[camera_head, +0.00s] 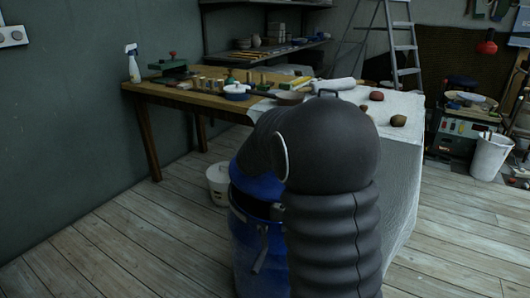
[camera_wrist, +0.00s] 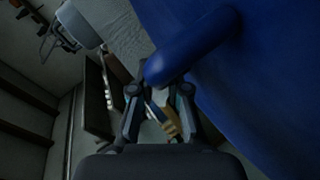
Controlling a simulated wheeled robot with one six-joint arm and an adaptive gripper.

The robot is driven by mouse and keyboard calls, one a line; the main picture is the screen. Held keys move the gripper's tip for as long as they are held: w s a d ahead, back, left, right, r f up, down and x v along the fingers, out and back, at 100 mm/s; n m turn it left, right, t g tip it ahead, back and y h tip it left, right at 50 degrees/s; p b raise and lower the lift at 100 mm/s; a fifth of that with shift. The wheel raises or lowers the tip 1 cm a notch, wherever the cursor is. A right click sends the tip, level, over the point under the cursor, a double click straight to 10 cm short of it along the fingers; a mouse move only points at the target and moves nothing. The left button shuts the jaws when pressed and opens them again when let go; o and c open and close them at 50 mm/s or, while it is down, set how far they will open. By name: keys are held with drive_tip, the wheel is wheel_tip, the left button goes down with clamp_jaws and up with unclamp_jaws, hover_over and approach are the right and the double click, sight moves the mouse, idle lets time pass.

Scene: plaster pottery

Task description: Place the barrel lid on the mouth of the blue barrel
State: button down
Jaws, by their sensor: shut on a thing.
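The blue barrel (camera_head: 244,262) stands on the floor in the lower middle of the head view, with a dark gap at its top. The blue lid (camera_head: 258,187) is just above the barrel's mouth and appears tilted. My dark arm hides its right side, and I cannot tell whether it touches the rim. In the wrist view, the lid (camera_wrist: 265,75) fills the right side, with a rounded blue handle (camera_wrist: 195,45) on it. My gripper (camera_wrist: 160,90) is shut on this handle. My gripper is hidden behind my arm in the head view.
A cloth-covered table (camera_head: 408,150) stands right behind the barrel. A wooden workbench (camera_head: 190,98) with tools and pots joins it on the left. A white bucket (camera_head: 217,185) is on the floor beside the barrel. The left floor is clear.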

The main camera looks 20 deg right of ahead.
sight(266, 181)
drive_tip(key=shift+a+f+b, duration=0.15)
drive_tip(key=shift+f+b, duration=0.8)
drive_tip(key=shift+f, duration=2.25)
drive_tip(key=shift+f+b, duration=0.65)
drive_tip(key=shift+b, duration=0.3)
drive_tip(key=c, duration=1.1)
unclamp_jaws()
drive_tip(key=shift+f, duration=0.1)
drive_tip(key=v, duration=1.2)
drive_tip(key=shift+w, duration=0.1)
